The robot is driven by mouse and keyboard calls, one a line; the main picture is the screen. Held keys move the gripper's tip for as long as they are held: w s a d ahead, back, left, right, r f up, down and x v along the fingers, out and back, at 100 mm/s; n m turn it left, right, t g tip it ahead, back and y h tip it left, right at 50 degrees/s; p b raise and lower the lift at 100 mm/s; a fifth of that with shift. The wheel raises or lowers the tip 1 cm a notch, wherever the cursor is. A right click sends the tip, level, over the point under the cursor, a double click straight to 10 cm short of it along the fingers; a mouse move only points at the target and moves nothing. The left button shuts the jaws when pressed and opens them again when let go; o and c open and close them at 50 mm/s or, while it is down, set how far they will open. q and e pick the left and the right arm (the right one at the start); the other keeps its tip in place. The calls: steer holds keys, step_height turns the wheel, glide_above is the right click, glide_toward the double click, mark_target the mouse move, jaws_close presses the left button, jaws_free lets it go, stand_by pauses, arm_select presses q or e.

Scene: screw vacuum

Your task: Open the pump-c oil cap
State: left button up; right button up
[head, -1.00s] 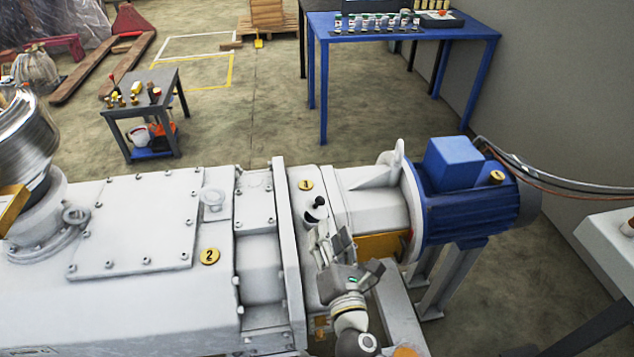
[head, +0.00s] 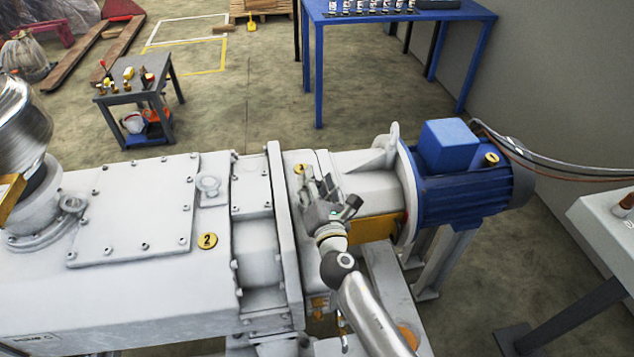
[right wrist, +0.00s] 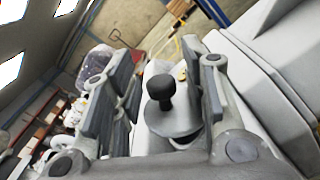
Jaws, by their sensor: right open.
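The pump's oil cap (right wrist: 172,108) is a black knob on a round grey disc, seen in the right wrist view. It stands between the two fingers of my right gripper (right wrist: 165,92), which are open and apart from the knob. In the head view my right gripper (head: 318,192) is over the pump housing (head: 275,195), near yellow tag 3, and it hides the cap there. A plate with lettering on the housing's lower left is too small to read fully. My left gripper is not in view.
A blue motor (head: 460,185) adjoins the housing on the right. A metal cylinder (head: 22,120) stands at the far left.

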jaws_close()
steer(key=shift+d+m, duration=0.15)
steer(key=shift+m, duration=0.15)
steer(key=d+m, duration=0.1)
steer(key=m, duration=0.1)
steer(key=d+m+b, duration=0.1)
steer(key=m, duration=0.1)
steer(key=shift+w, duration=0.2)
steer(key=shift+w+d+f+m+b, duration=0.15)
steer(key=shift+d+m+b, duration=0.25)
steer(key=shift+m, duration=0.8)
steer(key=shift+w+d+f+m+b, duration=0.15)
steer(key=shift+d+m, duration=0.3)
steer(key=shift+m, duration=0.75)
steer(key=shift+s, duration=0.1)
